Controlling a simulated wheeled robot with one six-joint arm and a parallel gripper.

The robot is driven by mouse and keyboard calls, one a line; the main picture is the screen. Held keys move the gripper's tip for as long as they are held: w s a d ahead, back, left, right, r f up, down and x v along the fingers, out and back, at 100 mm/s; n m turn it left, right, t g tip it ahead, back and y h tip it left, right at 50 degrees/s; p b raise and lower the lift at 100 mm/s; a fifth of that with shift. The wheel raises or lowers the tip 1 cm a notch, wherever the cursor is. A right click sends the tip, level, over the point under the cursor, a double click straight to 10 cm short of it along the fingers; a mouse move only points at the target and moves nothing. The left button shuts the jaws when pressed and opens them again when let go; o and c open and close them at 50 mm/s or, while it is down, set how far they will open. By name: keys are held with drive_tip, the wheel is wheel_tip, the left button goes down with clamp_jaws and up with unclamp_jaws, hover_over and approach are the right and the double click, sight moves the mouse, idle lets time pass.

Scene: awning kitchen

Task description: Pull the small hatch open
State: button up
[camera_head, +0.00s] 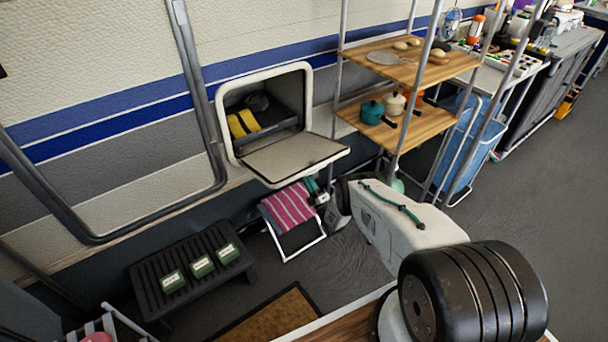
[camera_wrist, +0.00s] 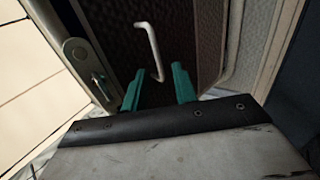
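The small hatch is a cream-framed opening (camera_head: 222,112) in the trailer wall. Its door (camera_head: 295,155) is folded down and out from the bottom edge, with its inner face upward. My gripper (camera_head: 313,186) is below the door, near its right end. In the wrist view my gripper (camera_wrist: 158,86) has two teal fingers spread apart, with nothing clearly held. A pale bent handle (camera_wrist: 152,45) stands on a dark panel ahead. Its lower end appears between the fingers, but I cannot tell whether they touch it. The door's underside is hidden in the head view.
Yellow items (camera_head: 243,122) lie inside the hatch. A wooden shelf rack (camera_head: 425,120) with pots stands close on the right. A dark slatted bench (camera_head: 150,284) with green boxes is at lower left. Open floor (camera_head: 510,200) lies right.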

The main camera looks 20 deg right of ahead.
drive_tip(key=shift+v, duration=1.5)
